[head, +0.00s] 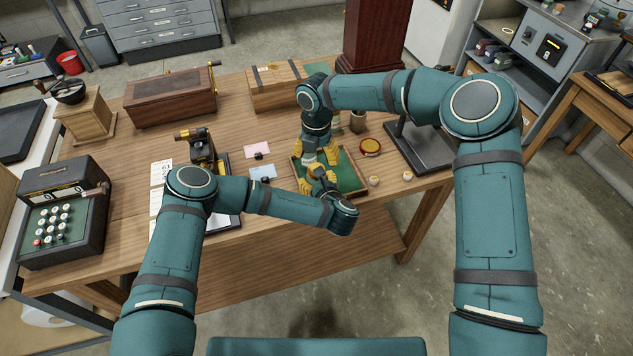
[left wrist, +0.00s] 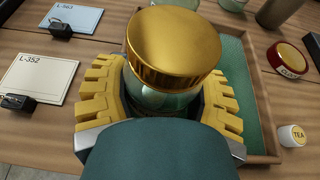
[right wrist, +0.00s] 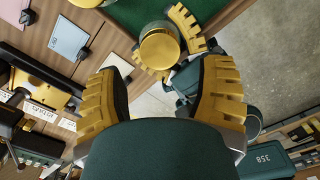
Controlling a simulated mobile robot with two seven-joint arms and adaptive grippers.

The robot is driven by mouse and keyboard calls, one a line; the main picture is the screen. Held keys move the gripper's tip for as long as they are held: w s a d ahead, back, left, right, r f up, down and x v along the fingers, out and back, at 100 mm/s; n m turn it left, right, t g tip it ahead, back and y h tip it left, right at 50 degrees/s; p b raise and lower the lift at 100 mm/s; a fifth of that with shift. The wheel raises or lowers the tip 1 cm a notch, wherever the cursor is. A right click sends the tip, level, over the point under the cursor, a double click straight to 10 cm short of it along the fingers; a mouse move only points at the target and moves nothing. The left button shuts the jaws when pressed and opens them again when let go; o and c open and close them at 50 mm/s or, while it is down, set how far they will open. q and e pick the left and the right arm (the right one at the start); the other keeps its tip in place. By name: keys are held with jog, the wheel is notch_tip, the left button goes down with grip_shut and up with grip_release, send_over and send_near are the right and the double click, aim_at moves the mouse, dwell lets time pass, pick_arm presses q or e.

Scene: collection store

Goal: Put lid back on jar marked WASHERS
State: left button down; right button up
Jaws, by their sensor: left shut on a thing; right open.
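A jar of greenish glass (left wrist: 150,97) stands between the yellow fingers of my left gripper (left wrist: 158,105), which is shut on it. A gold lid (left wrist: 175,45) is on top of the jar; I cannot tell whether it is fully seated. In the right wrist view the lid (right wrist: 160,46) is seen from above, beyond the spread fingertips of my right gripper (right wrist: 165,78).
A round red-rimmed tin (head: 370,147) lies right of the tray. Small white pots stand near the table's front edge, one marked TEA (left wrist: 293,135). Pink (head: 257,150) and blue (head: 262,171) cards lie left of the tray. A dark stand (head: 420,150) is at the right.

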jog(key=shift+s+r+m+h, duration=0.3)
jog(key=shift+r+m, duration=0.05)
jog(key=shift+m, duration=0.35)
jog(key=m, duration=0.1)
jog(key=r+m, duration=0.1)
jog(key=m, duration=0.1)
jog(key=s+d+r+m, duration=0.1)
jog(key=m, duration=0.1)
jog(key=shift+s+r+g, duration=0.1)
jog(key=shift+r+g, duration=0.15)
jog(key=shift+g, duration=0.05)
jog(key=shift+s+m+h, duration=0.2)
jog(key=shift+m+h, duration=0.1)
jog(key=shift+m, duration=0.7)
jog(key=m, duration=0.7)
jog(key=shift+a+f, duration=0.25)
jog(key=shift+a, duration=0.05)
jog(key=m, duration=0.2)
jog(key=w+m, duration=0.1)
jog(key=m, duration=0.2)
jog(key=shift+a+r+y, duration=0.1)
jog(key=shift+y, duration=0.3)
jog(key=m, duration=0.2)
jog(key=w+m, duration=0.1)
jog(key=shift+w+a+m, duration=0.15)
jog(key=shift+m, duration=0.25)
